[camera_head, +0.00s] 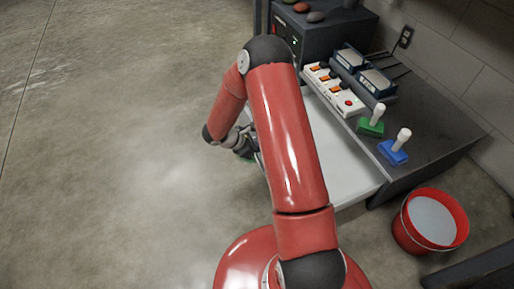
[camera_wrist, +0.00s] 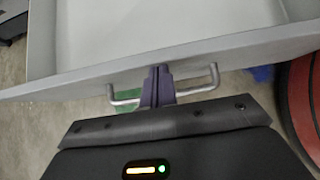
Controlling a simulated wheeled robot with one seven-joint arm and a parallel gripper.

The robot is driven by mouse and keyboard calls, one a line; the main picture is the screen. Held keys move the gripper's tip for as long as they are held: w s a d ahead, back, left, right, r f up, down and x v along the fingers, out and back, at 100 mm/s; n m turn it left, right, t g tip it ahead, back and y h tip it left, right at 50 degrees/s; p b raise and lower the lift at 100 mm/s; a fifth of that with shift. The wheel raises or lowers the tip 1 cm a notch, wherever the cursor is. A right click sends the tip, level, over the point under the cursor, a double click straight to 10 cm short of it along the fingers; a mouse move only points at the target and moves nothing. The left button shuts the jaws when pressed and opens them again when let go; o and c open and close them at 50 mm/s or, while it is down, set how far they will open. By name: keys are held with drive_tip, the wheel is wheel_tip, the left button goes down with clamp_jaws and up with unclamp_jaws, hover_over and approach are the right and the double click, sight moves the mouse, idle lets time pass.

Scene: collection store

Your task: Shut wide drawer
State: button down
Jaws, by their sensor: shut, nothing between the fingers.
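The wide drawer (camera_head: 345,170) stands pulled out from the dark bench, its pale inside partly hidden behind my arm. In the wrist view I look over its grey front panel (camera_wrist: 225,48) into the empty-looking part of the drawer that shows. A silver bar handle (camera_wrist: 196,89) sticks out from the front. My gripper (camera_wrist: 159,72) is shut and empty, its fingers crossing the middle of the handle with the tips at the front panel. I cannot tell whether they touch it. In the head view my gripper (camera_head: 247,145) is at the drawer's left side, mostly hidden by my arm.
The dark bench top (camera_head: 432,128) carries a white power strip (camera_head: 333,90), blue-grey devices (camera_head: 376,82), and green (camera_head: 371,122) and blue (camera_head: 394,149) joystick-like items. A red bucket (camera_head: 432,220) stands on the floor right of the drawer. The floor at left is clear.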

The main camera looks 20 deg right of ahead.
drive_tip(key=d+b, duration=0.2)
drive_tip(key=d, duration=2.6)
drive_tip(key=shift+s, duration=0.1)
drive_tip(key=a+f+p+v, duration=0.2)
drive_tip(key=v, duration=1.1)
drive_tip(key=s+a+f+n+h+p, duration=0.2)
drive_tip(key=f+n+h, duration=0.3)
drive_tip(key=n, duration=0.4)
drive_tip(key=s+a+f+n+h+p, duration=0.15)
drive_tip(key=f+n+h, duration=0.3)
drive_tip(key=n, duration=0.45)
drive_tip(key=d, duration=1.4)
drive_tip(key=shift+f, duration=0.2)
drive_tip(key=shift+d+y, duration=0.15)
drive_tip(key=shift+y, duration=0.1)
